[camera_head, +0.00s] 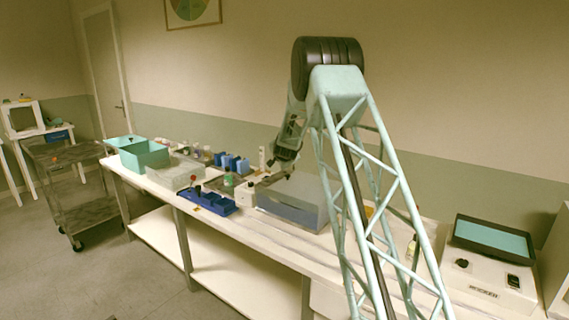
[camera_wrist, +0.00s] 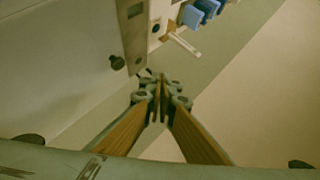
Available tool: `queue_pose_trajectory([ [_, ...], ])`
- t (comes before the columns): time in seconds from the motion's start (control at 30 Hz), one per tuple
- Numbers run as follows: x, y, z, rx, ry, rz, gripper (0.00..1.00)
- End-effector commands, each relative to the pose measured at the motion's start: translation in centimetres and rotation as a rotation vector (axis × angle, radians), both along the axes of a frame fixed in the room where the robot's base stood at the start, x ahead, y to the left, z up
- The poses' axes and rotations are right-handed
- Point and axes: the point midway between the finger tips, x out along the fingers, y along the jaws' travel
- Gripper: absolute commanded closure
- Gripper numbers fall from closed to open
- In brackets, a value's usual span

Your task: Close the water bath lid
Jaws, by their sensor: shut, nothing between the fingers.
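A grey box with a pale control end (camera_head: 245,191), which looks like the water bath (camera_head: 290,208), stands on the long bench in the head view. My arm partly covers it, and I cannot tell its lid's position. In the wrist view a large pale surface (camera_wrist: 55,55) fills the left, with a narrow panel (camera_wrist: 134,35) and a dark knob (camera_wrist: 117,62) at its right edge. My gripper (camera_wrist: 160,86) is shut and empty, just below and right of that knob. In the head view the gripper is small and its fingertips are hard to make out.
A blue rack (camera_head: 208,203), a pale grey box (camera_head: 174,174) and teal bins (camera_head: 146,156) stand left of the bath. Blue holders (camera_head: 232,163) sit behind. A white device (camera_head: 490,275) with a dark-rimmed teal top is at far right. A cart (camera_head: 75,200) stands on the floor.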

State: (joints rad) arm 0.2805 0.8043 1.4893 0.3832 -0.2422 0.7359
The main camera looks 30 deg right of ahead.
Motion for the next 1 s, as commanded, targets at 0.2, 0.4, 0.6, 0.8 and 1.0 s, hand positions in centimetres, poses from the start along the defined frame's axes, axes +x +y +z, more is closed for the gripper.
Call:
queue_pose_trajectory([
  [0.2, -0.9, 1.9, 2.5, 0.001, -0.001, 0.000, 1.00],
  [0.4, -1.4, 2.9, 3.6, 0.001, -0.001, 0.000, 1.00],
  [0.6, -1.6, 3.2, 3.9, 0.000, 0.000, 0.000, 1.00],
  [0.8, -1.6, 3.2, 3.9, 0.000, 0.000, 0.000, 1.00],
  [1.0, -1.6, 3.2, 3.9, 0.000, 0.000, 0.000, 1.00],
])
